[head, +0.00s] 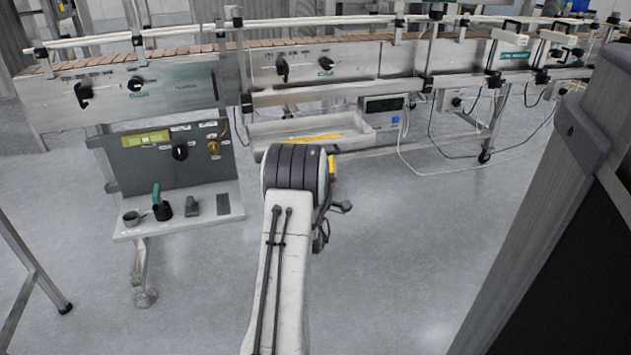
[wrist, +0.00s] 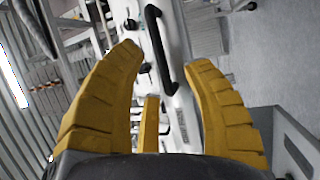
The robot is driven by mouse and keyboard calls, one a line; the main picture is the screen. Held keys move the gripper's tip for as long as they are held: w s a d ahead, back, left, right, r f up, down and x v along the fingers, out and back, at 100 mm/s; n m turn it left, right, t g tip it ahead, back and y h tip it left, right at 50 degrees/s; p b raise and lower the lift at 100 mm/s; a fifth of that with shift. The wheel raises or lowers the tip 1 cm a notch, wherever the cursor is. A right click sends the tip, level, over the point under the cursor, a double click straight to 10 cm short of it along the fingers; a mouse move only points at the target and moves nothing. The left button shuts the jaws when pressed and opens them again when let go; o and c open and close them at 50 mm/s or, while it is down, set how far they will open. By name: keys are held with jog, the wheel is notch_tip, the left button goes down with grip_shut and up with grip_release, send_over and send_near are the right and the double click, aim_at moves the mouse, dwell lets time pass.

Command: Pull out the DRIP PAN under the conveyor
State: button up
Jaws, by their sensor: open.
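The drip pan (head: 357,133) is a shallow pale tray under the conveyor (head: 345,62) in the head view. A yellow strip shows inside it, and my arm hides part of its front. My gripper (head: 332,168) is mostly hidden by my own wrist, just in front of the pan; only a bit of yellow shows.
A control box (head: 165,155) with a shelf of small items (head: 190,222) stands left of my arm. A digital display box (head: 384,108) and hanging cables are right of the pan. A black handle (wrist: 157,50) shows beyond my fingers. The floor at right (head: 410,240) is clear.

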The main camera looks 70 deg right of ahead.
jog(key=v, duration=0.6)
jog(key=shift+a, duration=0.3)
dwell(0.5)
